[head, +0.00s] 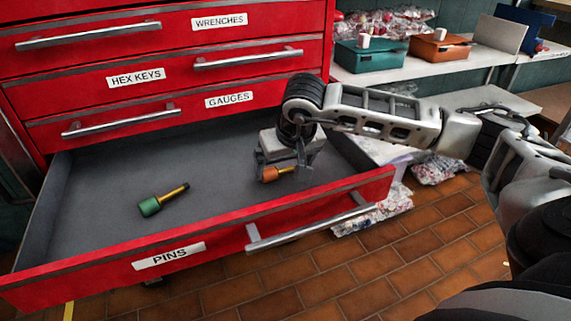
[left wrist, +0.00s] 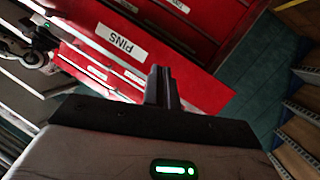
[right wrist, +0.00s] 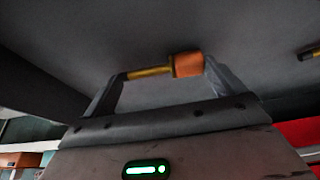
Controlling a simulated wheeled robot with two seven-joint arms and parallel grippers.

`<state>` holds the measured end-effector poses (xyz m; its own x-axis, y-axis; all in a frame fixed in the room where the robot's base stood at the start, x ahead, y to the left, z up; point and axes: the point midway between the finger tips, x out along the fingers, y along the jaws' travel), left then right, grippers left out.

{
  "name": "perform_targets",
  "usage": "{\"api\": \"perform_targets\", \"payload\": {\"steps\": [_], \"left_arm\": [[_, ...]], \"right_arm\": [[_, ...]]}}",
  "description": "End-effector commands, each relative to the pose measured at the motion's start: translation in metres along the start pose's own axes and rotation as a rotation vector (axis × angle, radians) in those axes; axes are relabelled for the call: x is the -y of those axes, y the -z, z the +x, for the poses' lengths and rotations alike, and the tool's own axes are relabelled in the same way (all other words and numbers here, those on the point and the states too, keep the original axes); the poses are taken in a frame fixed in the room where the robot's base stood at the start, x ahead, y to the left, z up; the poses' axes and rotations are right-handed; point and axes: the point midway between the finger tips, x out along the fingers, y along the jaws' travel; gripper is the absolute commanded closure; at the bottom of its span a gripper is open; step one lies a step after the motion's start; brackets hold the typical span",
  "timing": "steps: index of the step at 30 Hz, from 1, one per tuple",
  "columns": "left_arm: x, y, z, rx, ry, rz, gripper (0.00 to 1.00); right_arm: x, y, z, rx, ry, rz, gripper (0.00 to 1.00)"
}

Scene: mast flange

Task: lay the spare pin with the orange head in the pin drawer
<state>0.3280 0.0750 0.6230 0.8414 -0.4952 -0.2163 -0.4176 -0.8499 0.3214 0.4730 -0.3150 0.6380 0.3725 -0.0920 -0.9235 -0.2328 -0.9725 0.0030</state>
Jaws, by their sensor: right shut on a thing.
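The spare pin with the orange head (head: 272,174) has a brass shaft. It is held in my right gripper (head: 287,172), low inside the open pin drawer (head: 100,188); I cannot tell whether the pin touches the grey floor. In the right wrist view the orange head (right wrist: 187,65) is by one finger of the right gripper (right wrist: 163,82) and the shaft reaches toward the other. The red drawer front carries the label PINS. My left gripper (left wrist: 164,86) shows only in the left wrist view, its fingers together with nothing seen between them, in front of the red cabinet.
A green-headed pin (head: 163,200) lies in the drawer, left of my right gripper. Closed drawers (head: 130,85) with bar handles rise behind. A shelf at right holds a teal bin (head: 370,57) and an orange bin (head: 440,47). The drawer floor's left side is mostly free.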

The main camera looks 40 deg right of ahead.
Motion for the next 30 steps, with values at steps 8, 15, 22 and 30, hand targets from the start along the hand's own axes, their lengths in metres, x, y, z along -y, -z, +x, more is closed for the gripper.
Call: {"api": "perform_targets", "payload": {"steps": [8, 15, 22, 30], "left_arm": [[0.000, -0.003, 0.000, 0.000, -0.004, -0.012, 1.00], [-0.001, 0.001, -0.001, 0.001, 0.000, -0.004, 1.00], [0.000, 0.004, -0.003, 0.020, 0.021, 0.036, 1.00], [0.006, -0.008, -0.007, 0.087, 0.057, 0.096, 1.00]], "right_arm": [[0.000, -0.001, 0.002, 0.001, 0.000, 0.000, 0.00], [0.000, 0.001, -0.003, 0.001, 0.000, 0.000, 0.00], [0.000, 0.002, -0.040, -0.002, 0.000, -0.002, 0.00], [0.000, 0.002, -0.097, -0.003, 0.000, -0.001, 0.00]]}}
